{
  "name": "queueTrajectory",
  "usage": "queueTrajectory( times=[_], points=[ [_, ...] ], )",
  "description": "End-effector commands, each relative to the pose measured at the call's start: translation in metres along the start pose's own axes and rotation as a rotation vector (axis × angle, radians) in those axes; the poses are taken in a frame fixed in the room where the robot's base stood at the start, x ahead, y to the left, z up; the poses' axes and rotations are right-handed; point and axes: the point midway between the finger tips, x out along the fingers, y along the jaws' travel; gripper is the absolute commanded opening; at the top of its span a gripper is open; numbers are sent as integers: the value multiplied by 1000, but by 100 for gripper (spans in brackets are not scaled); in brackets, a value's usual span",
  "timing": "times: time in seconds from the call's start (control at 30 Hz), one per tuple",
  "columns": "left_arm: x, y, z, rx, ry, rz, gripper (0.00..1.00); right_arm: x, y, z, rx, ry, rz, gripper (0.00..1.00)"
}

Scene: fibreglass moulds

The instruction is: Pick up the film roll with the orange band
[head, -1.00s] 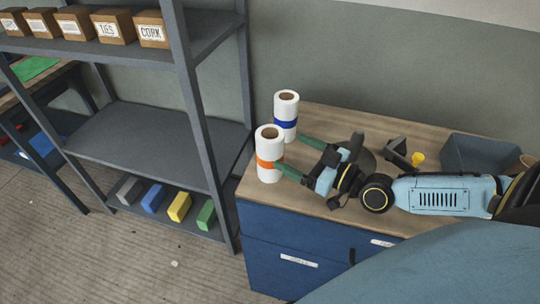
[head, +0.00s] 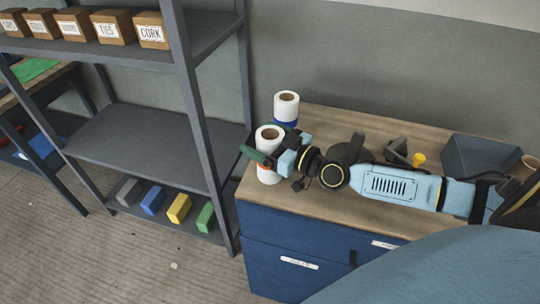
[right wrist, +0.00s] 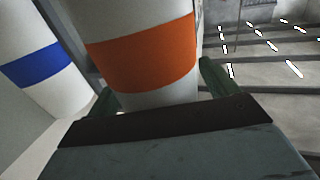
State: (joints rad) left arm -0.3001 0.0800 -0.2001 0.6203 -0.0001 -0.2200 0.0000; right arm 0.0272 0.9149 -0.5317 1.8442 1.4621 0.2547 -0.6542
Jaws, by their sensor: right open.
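The film roll with the orange band (head: 268,172) stands upright at the left end of the wooden-topped cabinet. In the right wrist view its orange band (right wrist: 145,55) fills the middle, between my two green fingers. My right gripper (head: 256,142) is open, with one finger on each side of this roll. Whether either finger touches it, I cannot tell. The film roll with the blue band (head: 286,104) stands upright just behind it, and it also shows in the right wrist view (right wrist: 40,65), outside the fingers to the left. My left gripper is not in view.
The wooden cabinet top (head: 325,120) carries a grey bin (head: 480,155), a yellow cup (head: 419,160) and a dark grey object (head: 397,150). A grey metal shelf (head: 150,140) with labelled boxes and coloured blocks stands close to the left.

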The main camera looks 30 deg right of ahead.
Motion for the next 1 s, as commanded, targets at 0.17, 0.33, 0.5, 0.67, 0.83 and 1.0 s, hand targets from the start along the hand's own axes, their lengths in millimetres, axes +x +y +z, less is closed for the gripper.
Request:
queueTrajectory(
  times=[0.17, 0.33, 0.5, 0.67, 0.83, 1.0],
  points=[
    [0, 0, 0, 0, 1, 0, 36, 2, 0, 0, -1, -1, -1, 86],
    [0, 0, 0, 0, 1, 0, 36, 2, 0, 0, -1, 0, 0, 76],
    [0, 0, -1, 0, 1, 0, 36, 2, 0, 0, -1, 0, 0, 53],
    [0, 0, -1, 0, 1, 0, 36, 2, 0, 0, -1, 0, 0, 32],
    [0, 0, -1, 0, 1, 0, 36, 2, 0, -2, -2, 3, 1, 24],
    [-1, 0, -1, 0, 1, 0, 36, 2, 0, -2, -2, 3, 1, 24]
  ],
)
